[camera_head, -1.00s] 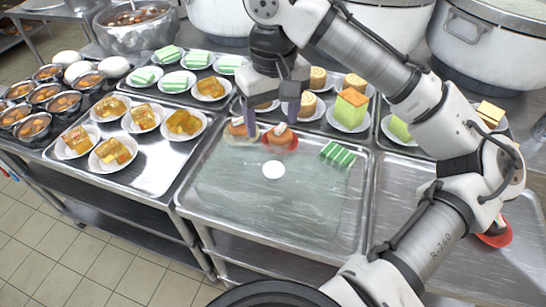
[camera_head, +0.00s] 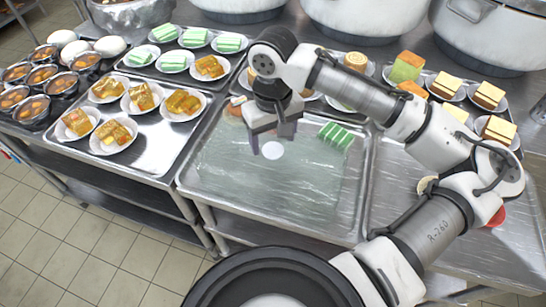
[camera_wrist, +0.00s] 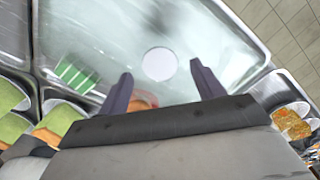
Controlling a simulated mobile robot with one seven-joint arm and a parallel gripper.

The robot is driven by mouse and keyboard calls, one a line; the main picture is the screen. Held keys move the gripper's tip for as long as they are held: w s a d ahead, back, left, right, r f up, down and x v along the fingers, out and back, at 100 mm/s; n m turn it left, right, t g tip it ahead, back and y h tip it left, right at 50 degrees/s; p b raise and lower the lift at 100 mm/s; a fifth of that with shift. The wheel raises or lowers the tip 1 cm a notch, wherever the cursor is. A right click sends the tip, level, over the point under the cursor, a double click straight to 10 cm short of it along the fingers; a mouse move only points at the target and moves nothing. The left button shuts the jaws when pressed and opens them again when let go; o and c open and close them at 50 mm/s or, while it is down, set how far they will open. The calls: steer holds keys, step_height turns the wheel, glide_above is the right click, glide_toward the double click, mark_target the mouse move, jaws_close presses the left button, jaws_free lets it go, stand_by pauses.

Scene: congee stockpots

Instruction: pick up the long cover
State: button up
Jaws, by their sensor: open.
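The long cover (camera_head: 235,185) is a clear, greenish sheet lying over the near tray, with a round white knob (camera_head: 272,150). In the wrist view the cover (camera_wrist: 195,30) fills the upper middle, and its knob (camera_wrist: 160,64) appears between my fingertips. My gripper (camera_head: 273,144) is open with empty jaws, pointing down over the knob. It also shows in the wrist view (camera_wrist: 161,75). I cannot tell how high above the knob the fingertips are.
A green striped cake (camera_head: 335,135) is by the cover's far right corner. A reddish item is partly hidden behind my gripper. Large pots (camera_head: 365,15) stand behind. The right tray is largely bare.

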steer(key=shift+f, duration=1.05)
jaws_close()
